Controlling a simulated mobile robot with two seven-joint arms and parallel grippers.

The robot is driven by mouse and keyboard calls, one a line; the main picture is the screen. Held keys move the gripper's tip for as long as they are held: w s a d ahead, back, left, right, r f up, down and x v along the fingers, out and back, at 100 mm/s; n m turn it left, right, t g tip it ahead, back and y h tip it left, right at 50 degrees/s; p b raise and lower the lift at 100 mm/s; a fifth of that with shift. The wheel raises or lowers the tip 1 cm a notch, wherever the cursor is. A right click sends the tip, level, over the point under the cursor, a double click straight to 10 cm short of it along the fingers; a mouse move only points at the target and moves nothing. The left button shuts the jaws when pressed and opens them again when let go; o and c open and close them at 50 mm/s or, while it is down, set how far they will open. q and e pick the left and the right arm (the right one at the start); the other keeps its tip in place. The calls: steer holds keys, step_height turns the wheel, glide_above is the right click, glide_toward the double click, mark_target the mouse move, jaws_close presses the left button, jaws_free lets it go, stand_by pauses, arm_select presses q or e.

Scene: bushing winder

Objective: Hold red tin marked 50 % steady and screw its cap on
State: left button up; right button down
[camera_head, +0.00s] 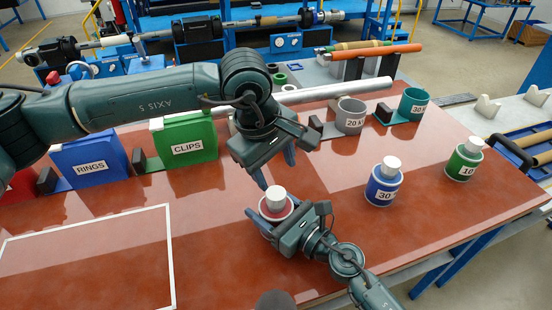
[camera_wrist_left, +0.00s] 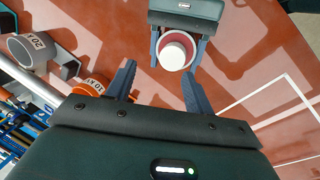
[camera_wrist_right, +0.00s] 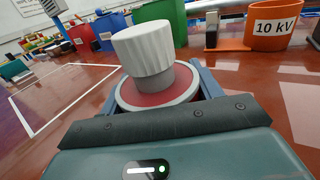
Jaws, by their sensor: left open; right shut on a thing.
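The red tin (camera_wrist_right: 157,98) stands upright on the red-brown table, its red top and pale rim showing. Its 50 % mark is not visible. A white ribbed cap (camera_wrist_right: 143,46) sits over its grey neck; I cannot tell how tightly. It also shows in the head view (camera_head: 275,194) and from above in the left wrist view (camera_wrist_left: 172,55). My right gripper (camera_head: 288,213) is shut around the tin's body from the near side. My left gripper (camera_head: 277,170) is open and empty, pointing down above and just behind the cap, not touching it.
A blue tin (camera_head: 383,188) and a green tin (camera_head: 464,163), both white-capped, stand to the right. Blue RINGS bin (camera_head: 91,160), green CLIPS bin (camera_head: 187,141), grey holder (camera_head: 351,117) and teal holder (camera_head: 413,105) line the back. A white outlined area (camera_head: 90,265) at front left is empty.

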mark_target(276, 193)
arm_select(q)
steer(key=n, duration=0.7)
steer(key=shift+r, duration=0.15)
steer(key=n, duration=0.4)
steer(key=shift+r+n+y, duration=0.1)
steer(key=shift+n+y, duration=0.2)
steer(key=shift+y, duration=0.1)
steer(key=n, duration=0.4)
steer(key=shift+d+r+g, duration=0.1)
steer(key=shift+r+g, duration=0.05)
steer(key=shift+g, duration=0.25)
steer(key=n, duration=0.7)
steer(key=shift+r+y, duration=0.2)
steer(key=shift+y, duration=0.2)
steer(key=n, duration=0.4)
steer(key=shift+s+r+g, duration=0.15)
steer(key=shift+g, duration=0.15)
steer(key=n, duration=0.4)
steer(key=shift+r+n+y, duration=0.2)
steer(key=shift+n+y, duration=0.1)
steer(key=shift+n, duration=0.1)
steer(key=shift+f, duration=0.1)
steer(key=shift+f, duration=3.95)
steer(key=shift+c, duration=0.2)
